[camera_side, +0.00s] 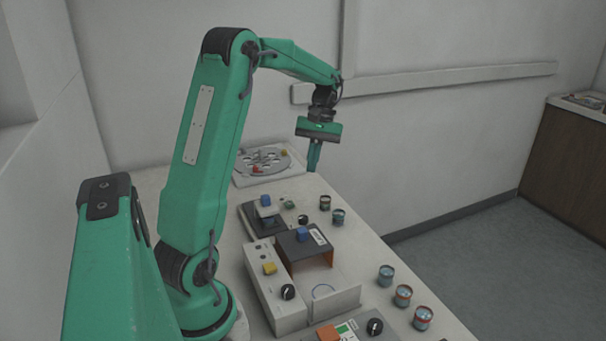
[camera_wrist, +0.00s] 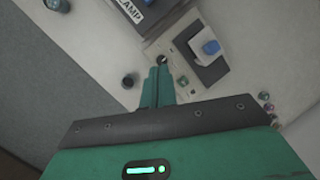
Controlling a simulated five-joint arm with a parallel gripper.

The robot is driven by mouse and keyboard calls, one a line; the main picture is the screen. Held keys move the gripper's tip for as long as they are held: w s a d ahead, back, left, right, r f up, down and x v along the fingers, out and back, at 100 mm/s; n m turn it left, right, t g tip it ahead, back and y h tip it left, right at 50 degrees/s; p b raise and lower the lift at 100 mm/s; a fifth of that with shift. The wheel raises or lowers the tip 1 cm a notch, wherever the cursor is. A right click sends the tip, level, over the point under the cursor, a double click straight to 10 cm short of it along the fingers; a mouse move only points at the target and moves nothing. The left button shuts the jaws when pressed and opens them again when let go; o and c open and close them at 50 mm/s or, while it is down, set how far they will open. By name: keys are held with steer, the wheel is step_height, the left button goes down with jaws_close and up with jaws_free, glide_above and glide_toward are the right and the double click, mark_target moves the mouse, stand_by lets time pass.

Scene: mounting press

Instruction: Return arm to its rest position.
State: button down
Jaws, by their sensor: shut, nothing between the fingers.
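My gripper (camera_side: 314,166) hangs from the raised green arm, pointing down, above the back part of the white bench (camera_side: 377,262). Its fingers are together with nothing between them. In the wrist view my gripper (camera_wrist: 159,72) shows its two teal fingers closed side by side, over the bench top. The fingers look apart from everything below. The arm is bent at the elbow and reaches out to the right in the side view.
Below stand a press with a blue block (camera_side: 266,201), a dark hood with a blue knob (camera_side: 303,234), a control box with a yellow button (camera_side: 269,268), and several small jars, one at the front (camera_side: 423,317). A round carousel (camera_side: 265,160) sits at the back by the wall.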

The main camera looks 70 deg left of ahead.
steer(key=s+d+r+m+t+y, duration=0.1)
steer(key=s+d+r+m+t, duration=0.15)
steer(key=d, duration=0.35)
steer(key=s+d+r+m+t+y, duration=0.1)
steer(key=d+r+m, duration=0.25)
steer(key=d, duration=0.35)
steer(key=s+d+m+t, duration=0.5)
steer(key=s+d, duration=0.3)
steer(key=d, duration=0.2)
steer(key=shift+f+m, duration=0.15)
steer(key=shift+m, duration=0.75)
steer(key=c, duration=1.6)
jaws_free()
steer(key=shift+t, duration=0.25)
steer(key=o, duration=0.8)
steer(key=shift+w+a+r+n, duration=0.2)
steer(key=shift+w+a+n, duration=0.2)
steer(key=shift+a+n, duration=0.1)
steer(key=o, duration=0.8)
steer(key=a+n, duration=0.1)
steer(key=w+a+n, duration=0.1)
steer(key=w+a+r+n+g+y, duration=0.1)
steer(key=a, duration=0.1)
steer(key=shift+w, duration=0.1)
steer(key=a+f+n+g, duration=0.2)
steer(key=a+n+g, duration=0.2)
steer(key=a+n, duration=1)
steer(key=a, duration=1)
steer(key=shift+w+g+h, duration=0.3)
steer(key=shift+h, duration=0.1)
